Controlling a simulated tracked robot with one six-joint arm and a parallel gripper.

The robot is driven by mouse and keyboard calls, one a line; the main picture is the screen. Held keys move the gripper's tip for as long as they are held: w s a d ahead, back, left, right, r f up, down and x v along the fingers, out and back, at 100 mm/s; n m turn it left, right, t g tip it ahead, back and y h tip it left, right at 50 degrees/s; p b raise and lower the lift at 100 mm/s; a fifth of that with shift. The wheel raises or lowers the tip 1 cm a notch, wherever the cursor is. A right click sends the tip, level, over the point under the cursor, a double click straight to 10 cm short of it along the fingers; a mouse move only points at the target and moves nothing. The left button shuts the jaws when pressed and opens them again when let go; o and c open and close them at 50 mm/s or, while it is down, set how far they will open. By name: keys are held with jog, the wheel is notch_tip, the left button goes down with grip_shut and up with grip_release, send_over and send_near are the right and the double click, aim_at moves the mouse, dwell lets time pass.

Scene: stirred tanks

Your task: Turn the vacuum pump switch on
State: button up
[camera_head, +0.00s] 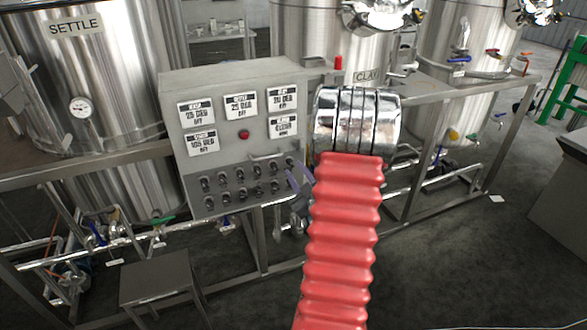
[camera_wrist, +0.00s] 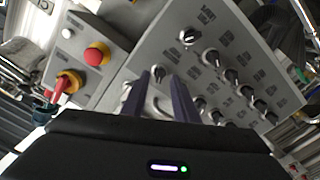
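The grey control box (camera_head: 230,140) stands in the middle of the head view, with rows of black rotary switches (camera_head: 240,185) on its lower face. The switches (camera_wrist: 231,76) also show in the wrist view, tilted, with small labels I cannot read. I cannot tell which one is the vacuum pump switch. My gripper (camera_head: 298,180) is at the right edge of the switch rows, partly hidden by my wrist. In the wrist view its two purple fingers (camera_wrist: 160,80) are apart and point at the panel. A curved metal handle shows between them; I see no switch clamped.
The wrist view shows a red mushroom button (camera_wrist: 97,54) on a grey box to the left. Steel tanks (camera_head: 80,80) and a pipe frame (camera_head: 510,100) surround the box. A metal step (camera_head: 158,275) stands front left.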

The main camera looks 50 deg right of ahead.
aim_at(290, 163)
jog(key=shift+x, duration=1.4)
jog(key=shift+c, duration=0.3)
grip_shut()
